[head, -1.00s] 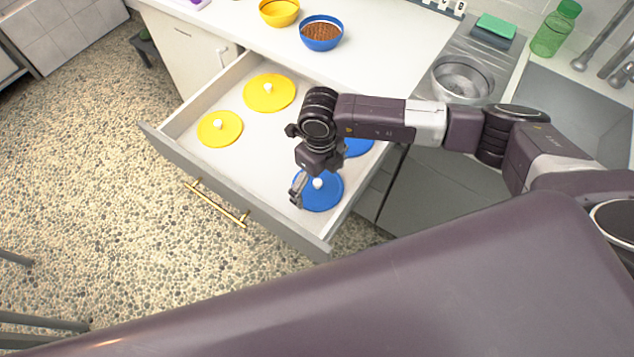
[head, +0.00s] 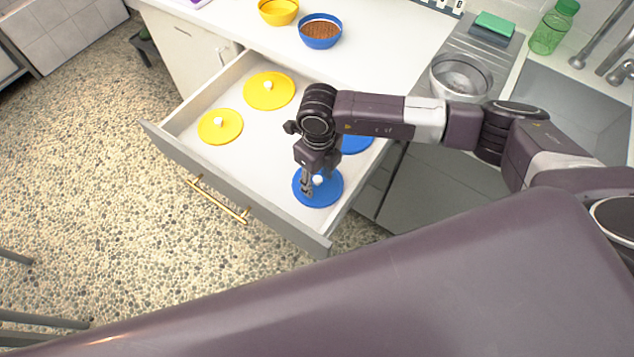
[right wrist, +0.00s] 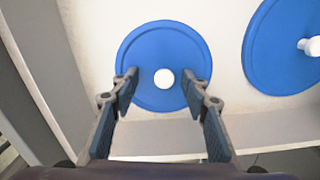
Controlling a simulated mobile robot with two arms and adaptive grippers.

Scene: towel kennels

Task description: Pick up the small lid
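The smaller blue lid (head: 331,194), a flat disc with a white knob, lies in the open drawer's front right part. It also shows in the right wrist view (right wrist: 163,43). My right gripper (head: 312,187) is over this lid, pointing down. In the right wrist view the fingers of the right gripper (right wrist: 162,77) are apart, with the white knob between them; I see no contact with it. A larger blue lid (right wrist: 283,45) lies beside it, partly hidden by my arm in the head view. A smaller yellow lid (head: 220,127) lies further left. My left gripper is not in view.
A larger yellow lid (head: 268,91) is also in the drawer (head: 285,222). On the counter above stand a yellow bowl (head: 278,12) and a blue bowl (head: 320,31) with brown food. A metal bowl (head: 461,76) stands by the sink. The drawer walls rise close around the lids.

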